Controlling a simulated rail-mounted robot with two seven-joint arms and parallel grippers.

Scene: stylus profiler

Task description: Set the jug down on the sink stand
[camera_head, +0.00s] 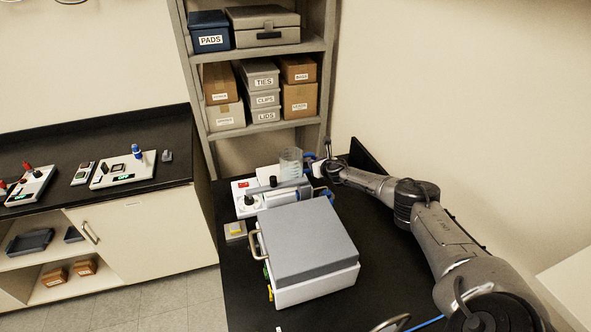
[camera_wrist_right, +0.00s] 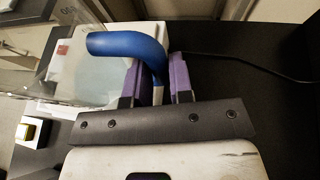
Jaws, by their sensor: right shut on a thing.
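The clear jug (camera_head: 291,160) stands upright near the back of the black bench, above or on a white unit (camera_head: 243,187); I cannot tell whether it touches. In the right wrist view its clear wall (camera_wrist_right: 45,78) is at the left and its blue handle (camera_wrist_right: 128,45) curves over to my fingers. My right gripper (camera_wrist_right: 160,80), with purple fingers, is shut on the handle; it also shows in the head view (camera_head: 314,168). I cannot clearly pick out the sink stand. My left gripper is not in view.
A large box with a grey lid (camera_head: 305,232) stands on the bench in front of the jug. A small yellow-topped block (camera_head: 236,230) lies at the left edge. A shelf of boxes (camera_head: 262,130) rises behind. A cable (camera_wrist_right: 255,68) crosses the bench.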

